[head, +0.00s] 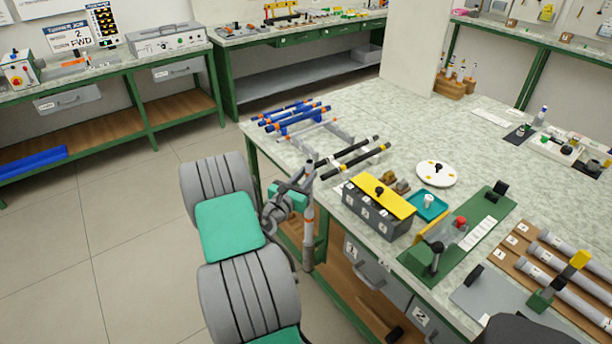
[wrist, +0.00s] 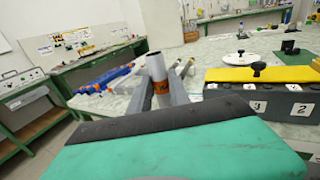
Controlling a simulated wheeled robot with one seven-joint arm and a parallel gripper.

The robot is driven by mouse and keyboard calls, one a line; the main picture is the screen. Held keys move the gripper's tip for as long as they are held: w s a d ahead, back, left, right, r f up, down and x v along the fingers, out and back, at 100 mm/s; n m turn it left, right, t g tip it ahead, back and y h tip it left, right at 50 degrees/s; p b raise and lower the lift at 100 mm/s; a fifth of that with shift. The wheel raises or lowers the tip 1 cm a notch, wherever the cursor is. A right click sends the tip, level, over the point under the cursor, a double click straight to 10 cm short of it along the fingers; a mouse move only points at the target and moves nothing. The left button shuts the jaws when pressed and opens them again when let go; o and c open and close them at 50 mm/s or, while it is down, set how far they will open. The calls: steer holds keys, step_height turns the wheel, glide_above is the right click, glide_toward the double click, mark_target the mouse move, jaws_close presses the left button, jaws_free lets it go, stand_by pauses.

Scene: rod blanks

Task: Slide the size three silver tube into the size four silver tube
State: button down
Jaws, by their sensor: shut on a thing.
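My gripper (head: 301,192) is shut on a silver tube (head: 309,238), which stands upright just off the table's left edge. In the wrist view the tube's open upper end (wrist: 155,66) rises between my fingers, above an orange band (wrist: 162,87) whose mark I cannot read. Several grey-silver tubes (head: 566,253) lie side by side on a brown board (head: 516,257) with number labels at the table's right. The numbers are too small to read surely, so I cannot tell which is size three or size four.
Blue rods (head: 299,118) and black rods (head: 357,158) lie on supports near the table's left edge. A grey numbered box with a yellow lid (head: 381,195) stands close to the right of my gripper. A green fixture (head: 440,262) stands before the board. Floor is clear left of the table.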

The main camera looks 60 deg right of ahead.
steer(key=shift+f+b, duration=0.75)
steer(key=shift+f, duration=0.35)
steer(key=c, duration=1.1)
jaws_free()
steer(key=shift+a, duration=0.1)
steer(key=a+b, duration=0.1)
steer(key=a, duration=0.6)
steer(key=shift+w+a+r, duration=0.1)
steer(key=shift+a, duration=0.25)
